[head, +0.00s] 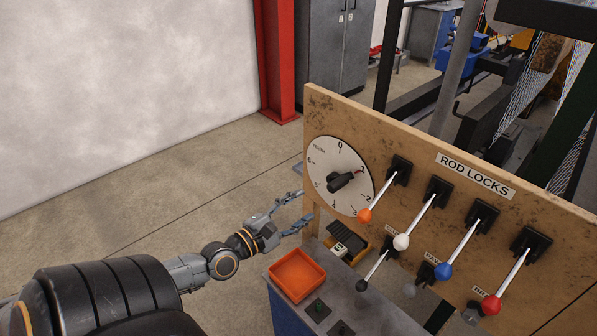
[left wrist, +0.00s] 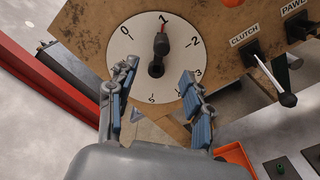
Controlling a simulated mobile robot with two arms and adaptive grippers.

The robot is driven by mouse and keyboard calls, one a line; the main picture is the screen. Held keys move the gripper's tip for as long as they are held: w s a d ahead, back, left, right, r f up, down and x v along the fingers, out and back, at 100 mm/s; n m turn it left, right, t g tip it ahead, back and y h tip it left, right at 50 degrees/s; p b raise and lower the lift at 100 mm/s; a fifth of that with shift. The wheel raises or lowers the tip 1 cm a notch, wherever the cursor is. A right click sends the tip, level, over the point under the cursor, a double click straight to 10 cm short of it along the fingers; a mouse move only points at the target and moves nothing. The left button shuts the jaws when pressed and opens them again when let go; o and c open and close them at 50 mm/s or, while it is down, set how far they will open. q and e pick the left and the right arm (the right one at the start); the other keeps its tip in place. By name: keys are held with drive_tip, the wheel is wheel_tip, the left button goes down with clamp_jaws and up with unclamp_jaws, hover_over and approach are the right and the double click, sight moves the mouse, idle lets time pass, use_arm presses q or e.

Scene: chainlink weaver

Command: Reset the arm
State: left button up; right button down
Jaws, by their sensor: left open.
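My left gripper (head: 307,208) is open and empty, at the left edge of the wooden panel, beside and a little below the white numbered dial (head: 328,154). In the left wrist view my gripper (left wrist: 158,74) has its two fingers apart, with the dial (left wrist: 125,45) beyond them. The dial's black knob (head: 342,181) lies beyond the fingertips; its red pointer mark (left wrist: 162,42) is near the 1. I cannot tell whether a finger touches the dial; the knob is not held. My right gripper is not in view.
The wooden panel (head: 430,150) carries levers with orange (head: 365,215), white (head: 401,242), blue (head: 443,271) and red (head: 491,304) knobs. A lower lever has a dark knob (head: 361,286). An orange tray (head: 297,275) sits below my gripper. Floor at left is clear.

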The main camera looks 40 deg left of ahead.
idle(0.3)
use_arm(q)
drive_tip(key=s+a+f+m+g+y+b, duration=0.1)
drive_tip(key=s+f+m+g, duration=0.25)
drive_tip(key=f, duration=0.85)
drive_tip(key=s+f+m+g+y, duration=0.15)
drive_tip(key=s+f+m, duration=0.3)
drive_tip(key=f, duration=0.75)
drive_tip(key=s+a+f+m+g+b, duration=0.1)
drive_tip(key=s+f+m+g, duration=0.25)
drive_tip(key=f, duration=0.85)
drive_tip(key=s+d+f+m+g, duration=0.4)
drive_tip(key=s+d+f+m, duration=0.3)
drive_tip(key=s, duration=0.6)
drive_tip(key=s+d+f+m+g+b, duration=0.1)
drive_tip(key=s+d+f+m+g, duration=0.3)
drive_tip(key=s+d+f+m, duration=0.4)
drive_tip(key=s+d+f+h, duration=0.1)
drive_tip(key=s+d+f, duration=0.1)
drive_tip(key=s+f, duration=0.3)
drive_tip(key=shift+d+f, duration=0.35)
drive_tip(key=shift+f, duration=0.45)
